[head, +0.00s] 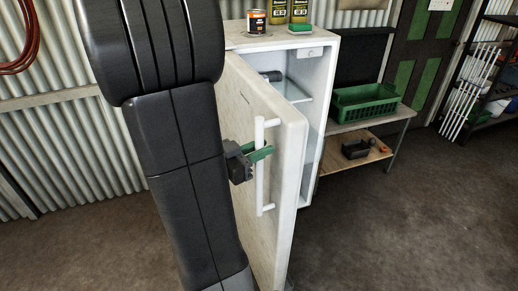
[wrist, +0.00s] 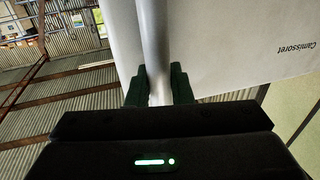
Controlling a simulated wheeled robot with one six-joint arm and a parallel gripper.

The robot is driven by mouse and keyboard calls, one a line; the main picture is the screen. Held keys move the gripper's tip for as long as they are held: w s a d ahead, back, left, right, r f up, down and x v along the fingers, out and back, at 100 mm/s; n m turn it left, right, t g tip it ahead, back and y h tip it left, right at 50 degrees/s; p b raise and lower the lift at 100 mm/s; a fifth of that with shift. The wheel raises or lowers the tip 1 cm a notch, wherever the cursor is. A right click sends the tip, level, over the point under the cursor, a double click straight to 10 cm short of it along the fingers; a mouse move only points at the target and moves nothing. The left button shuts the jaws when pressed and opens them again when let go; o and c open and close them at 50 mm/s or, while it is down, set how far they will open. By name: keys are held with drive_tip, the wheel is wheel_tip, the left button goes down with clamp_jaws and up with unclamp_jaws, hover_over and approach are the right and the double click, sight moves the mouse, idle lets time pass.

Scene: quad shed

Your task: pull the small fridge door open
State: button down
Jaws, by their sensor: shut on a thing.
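The small white fridge (head: 316,110) stands in the middle of the head view. Its door (head: 285,140) is swung open toward me, and part of the interior with a shelf (head: 295,92) shows behind it. A vertical white bar handle (head: 260,185) is on the door's outer face. My gripper (head: 262,154) has its green fingers on the middle of the handle. In the wrist view my gripper (wrist: 160,88) is shut around the handle bar (wrist: 153,40), with the door face (wrist: 230,50) beyond. The door's lower part is partly hidden by my arm.
A can (head: 256,22), two bottles (head: 288,10) and a green item (head: 300,29) stand on the fridge top. To the right is a bench (head: 365,124) with a green crate (head: 365,103). A shelf rack (head: 490,85) stands far right. The floor (head: 400,220) at right is clear.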

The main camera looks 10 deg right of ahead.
idle(0.4)
drive_tip(key=c, duration=1.3)
unclamp_jaws()
drive_tip(key=shift+c, duration=0.2)
drive_tip(key=shift+a, duration=0.1)
drive_tip(key=b+v, duration=0.2)
drive_tip(key=v, duration=1.1)
drive_tip(key=shift+s+a, duration=0.15)
drive_tip(key=shift+a, duration=0.2)
drive_tip(key=shift+d, duration=0.15)
drive_tip(key=p+x, duration=0.2)
drive_tip(key=x, duration=1.1)
drive_tip(key=shift+d, duration=0.25)
drive_tip(key=shift+w, duration=0.2)
